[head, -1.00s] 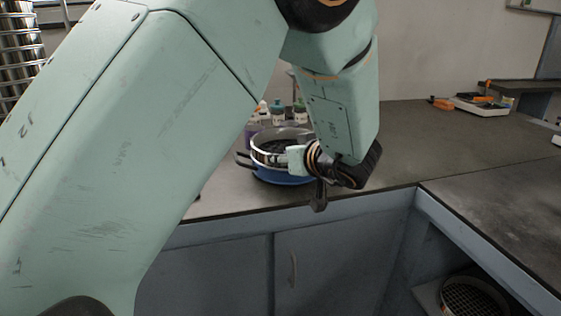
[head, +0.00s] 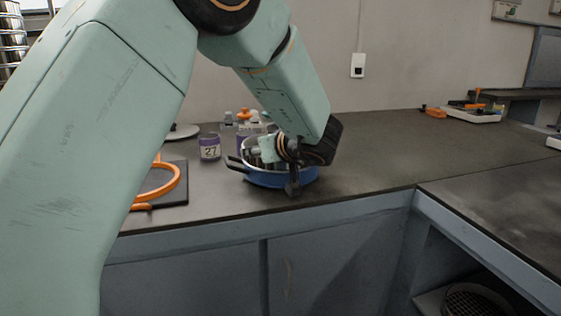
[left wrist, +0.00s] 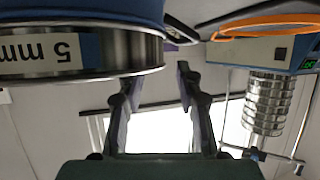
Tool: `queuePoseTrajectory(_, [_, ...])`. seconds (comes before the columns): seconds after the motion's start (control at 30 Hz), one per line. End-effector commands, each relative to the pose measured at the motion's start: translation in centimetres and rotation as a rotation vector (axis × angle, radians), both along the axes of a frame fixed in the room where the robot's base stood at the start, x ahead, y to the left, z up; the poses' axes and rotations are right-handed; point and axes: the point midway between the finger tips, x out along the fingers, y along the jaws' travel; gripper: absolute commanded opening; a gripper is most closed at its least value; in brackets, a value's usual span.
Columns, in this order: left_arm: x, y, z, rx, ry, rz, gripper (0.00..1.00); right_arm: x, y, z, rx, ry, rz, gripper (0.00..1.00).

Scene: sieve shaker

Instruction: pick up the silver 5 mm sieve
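The silver 5 mm sieve (left wrist: 120,47) shows at the upper left of the left wrist view, its white "5 mm" label facing the camera and a blue surface against it. In the head view, a silver rim (head: 247,157) shows in the blue pan (head: 282,181) on the bench, largely hidden by my left gripper (head: 264,152). The left gripper's fingers (left wrist: 158,95) are apart in the left wrist view, with no object between them. The sieve wall is beside one finger; I cannot tell whether they touch. My right gripper is not in view.
A purple jar marked 27 (head: 210,148) and several bottles (head: 243,122) stand near the pan. An orange ring (head: 171,184) is at its left. A stack of silver sieves (left wrist: 268,103) stands in the left wrist view.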

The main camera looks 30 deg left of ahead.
Motion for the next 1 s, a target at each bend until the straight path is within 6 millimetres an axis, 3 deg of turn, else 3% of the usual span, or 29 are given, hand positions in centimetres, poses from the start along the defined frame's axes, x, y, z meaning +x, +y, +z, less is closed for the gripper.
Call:
queuePoseTrajectory(0.1, [0.4, 1.4, -1.1, -0.003, -0.002, 0.002, 0.35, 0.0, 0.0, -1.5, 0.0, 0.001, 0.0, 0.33])
queuePoseTrajectory(0.3, [1.2, 3.1, -1.7, -0.002, 0.0, 0.0, 0.35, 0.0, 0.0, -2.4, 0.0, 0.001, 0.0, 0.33])
queuePoseTrajectory(0.6, [1.3, 3.3, -1.5, 0.0, 0.0, -0.001, 0.34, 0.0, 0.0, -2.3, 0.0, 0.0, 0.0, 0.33])
queuePoseTrajectory(1.0, [1.3, 3.3, -1.5, 0.0, 0.0, -0.001, 0.0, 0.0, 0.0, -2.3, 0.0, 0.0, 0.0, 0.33])
